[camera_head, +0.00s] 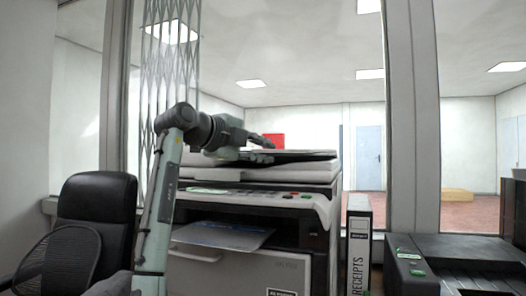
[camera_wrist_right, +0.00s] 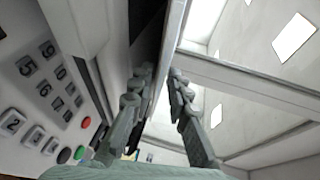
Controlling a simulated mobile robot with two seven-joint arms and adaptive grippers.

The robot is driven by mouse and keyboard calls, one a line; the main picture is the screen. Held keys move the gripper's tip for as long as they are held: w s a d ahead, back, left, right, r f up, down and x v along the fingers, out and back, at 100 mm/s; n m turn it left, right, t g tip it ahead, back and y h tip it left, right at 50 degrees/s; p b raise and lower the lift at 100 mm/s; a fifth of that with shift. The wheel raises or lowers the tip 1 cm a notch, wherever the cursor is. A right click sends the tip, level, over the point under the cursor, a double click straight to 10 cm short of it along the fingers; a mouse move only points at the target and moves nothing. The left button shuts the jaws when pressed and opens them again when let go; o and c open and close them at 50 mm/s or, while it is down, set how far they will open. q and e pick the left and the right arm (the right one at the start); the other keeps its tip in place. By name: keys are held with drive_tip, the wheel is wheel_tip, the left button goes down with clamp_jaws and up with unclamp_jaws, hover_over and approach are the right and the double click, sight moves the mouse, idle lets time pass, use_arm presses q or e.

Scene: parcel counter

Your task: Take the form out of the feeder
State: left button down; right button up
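My right gripper (camera_head: 266,149) is at the document feeder (camera_head: 315,156) on top of the copier (camera_head: 280,218). In the right wrist view its two fingers (camera_wrist_right: 159,76) stand apart. A pale edge of the copier's upper part (camera_wrist_right: 172,45) runs up between and beyond the fingertips; I cannot tell whether they touch it. I cannot make out a form in the feeder or between the fingers. A bluish sheet (camera_head: 222,235) lies in the copier's front slot, below the control panel. My left gripper is not in view.
The copier's keypad (camera_wrist_right: 50,88) is close beside the right gripper. A receipts binder (camera_head: 358,247) stands right of the copier, with a dark machine (camera_head: 450,262) further right. A black chair (camera_head: 100,205) is at the left. A window frame (camera_head: 408,120) rises behind.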

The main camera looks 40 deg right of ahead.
clamp_jaws()
drive_tip(key=shift+a, duration=0.1)
drive_tip(key=shift+s+a+r, duration=0.1)
drive_tip(key=shift+s+a, duration=0.35)
drive_tip(key=shift+a, duration=0.4)
drive_tip(key=shift+s+a+r, duration=0.1)
drive_tip(key=shift+s+a, duration=0.35)
drive_tip(key=shift+a, duration=0.35)
drive_tip(key=shift+s+a+r+p, duration=0.25)
drive_tip(key=shift+s+a+r, duration=0.2)
drive_tip(key=shift+a+r, duration=0.4)
drive_tip(key=shift+s+a+r+p, duration=0.25)
drive_tip(key=shift+s+a+r, duration=0.2)
drive_tip(key=shift+a+r, duration=0.35)
drive_tip(key=shift+a+f, duration=0.1)
drive_tip(key=shift+f, duration=0.05)
